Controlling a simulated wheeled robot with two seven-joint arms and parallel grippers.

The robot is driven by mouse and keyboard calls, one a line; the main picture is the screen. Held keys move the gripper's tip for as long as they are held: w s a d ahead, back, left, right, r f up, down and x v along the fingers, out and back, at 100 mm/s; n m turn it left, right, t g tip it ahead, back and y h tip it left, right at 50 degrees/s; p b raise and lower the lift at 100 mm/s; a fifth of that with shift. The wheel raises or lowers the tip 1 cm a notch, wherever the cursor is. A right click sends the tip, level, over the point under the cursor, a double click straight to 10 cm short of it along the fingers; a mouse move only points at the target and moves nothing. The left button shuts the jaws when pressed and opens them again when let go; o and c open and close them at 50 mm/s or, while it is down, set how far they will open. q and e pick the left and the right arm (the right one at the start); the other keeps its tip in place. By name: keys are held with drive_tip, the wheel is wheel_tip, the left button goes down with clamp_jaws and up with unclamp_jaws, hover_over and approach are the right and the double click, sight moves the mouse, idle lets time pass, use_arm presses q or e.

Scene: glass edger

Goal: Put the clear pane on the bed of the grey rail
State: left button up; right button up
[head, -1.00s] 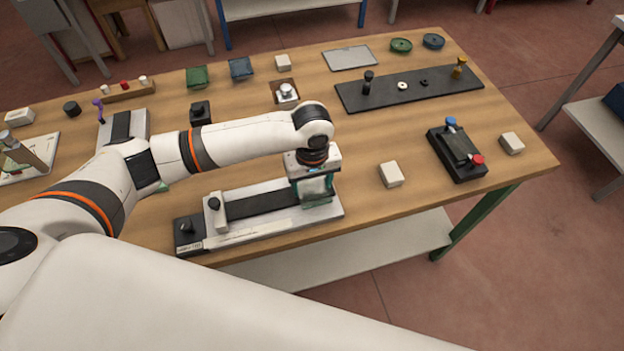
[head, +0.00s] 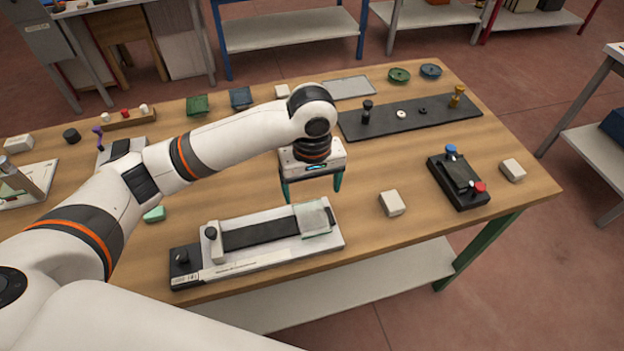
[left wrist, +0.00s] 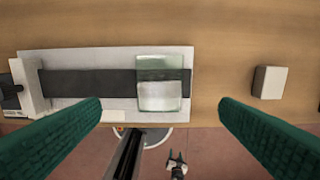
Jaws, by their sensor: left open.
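The clear pane (head: 317,217) lies on the right end of the grey rail (head: 222,269), over the end of its black bed strip (head: 258,234). In the left wrist view the pane (left wrist: 160,95) lies across the dark strip (left wrist: 95,83) and reaches past it on both sides. My left gripper (head: 312,196) is above and behind the pane, its green fingers spread, with nothing between them. In the left wrist view its fingers (left wrist: 160,112) are wide apart.
A black block with a knob (head: 184,262) sits at the rail's left end. White blocks (head: 392,204) and (head: 513,170) stand to the right, with a black fixture (head: 458,181) between them. A long dark plate (head: 410,116) lies behind. Bare wood surrounds the rail's right end.

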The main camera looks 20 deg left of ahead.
use_arm(q)
drive_tip(key=shift+r, duration=1.5)
